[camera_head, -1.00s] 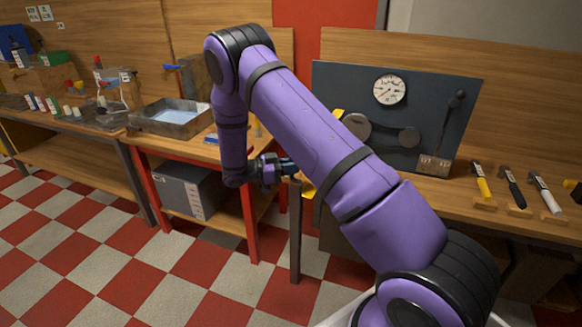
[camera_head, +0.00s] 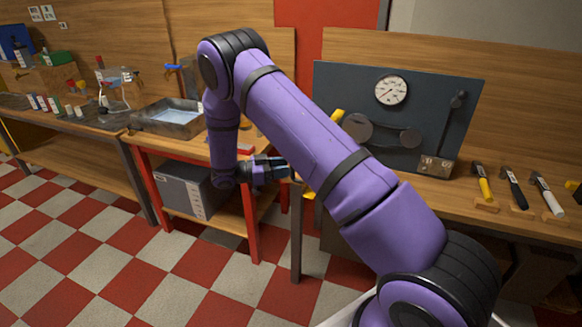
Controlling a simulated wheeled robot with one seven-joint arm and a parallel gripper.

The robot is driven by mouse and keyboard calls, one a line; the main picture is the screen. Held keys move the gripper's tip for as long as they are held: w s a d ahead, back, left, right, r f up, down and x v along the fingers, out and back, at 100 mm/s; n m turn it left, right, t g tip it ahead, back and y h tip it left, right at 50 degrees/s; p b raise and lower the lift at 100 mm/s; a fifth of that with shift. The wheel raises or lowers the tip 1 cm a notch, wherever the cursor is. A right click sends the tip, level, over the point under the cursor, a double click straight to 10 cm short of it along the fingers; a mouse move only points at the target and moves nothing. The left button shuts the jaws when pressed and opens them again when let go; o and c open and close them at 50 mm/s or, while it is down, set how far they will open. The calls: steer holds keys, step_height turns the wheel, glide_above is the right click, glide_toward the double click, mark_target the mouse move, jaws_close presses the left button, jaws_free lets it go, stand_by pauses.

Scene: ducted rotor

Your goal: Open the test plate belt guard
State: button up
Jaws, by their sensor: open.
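The test plate (camera_head: 437,100) is a dark upright panel on the right bench. It carries a white round gauge (camera_head: 391,90), two grey pulley discs, a larger one (camera_head: 357,127) and a smaller one (camera_head: 410,138), and a lever (camera_head: 456,100) at the right. A yellow piece (camera_head: 337,116), perhaps part of the belt guard, shows at the panel's left edge; my arm hides most of that area. My gripper (camera_head: 283,168) is open, pointing right, left of the panel and near the bench's front left corner. Its fingertips are partly hidden by my arm.
A metal tray (camera_head: 170,118) of liquid sits on the red-legged table, with a grey box (camera_head: 190,188) below. Bottles crowd the left bench. The checkered floor in front is clear.

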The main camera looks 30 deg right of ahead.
steer(key=v, duration=0.7)
stand_by(0.3)
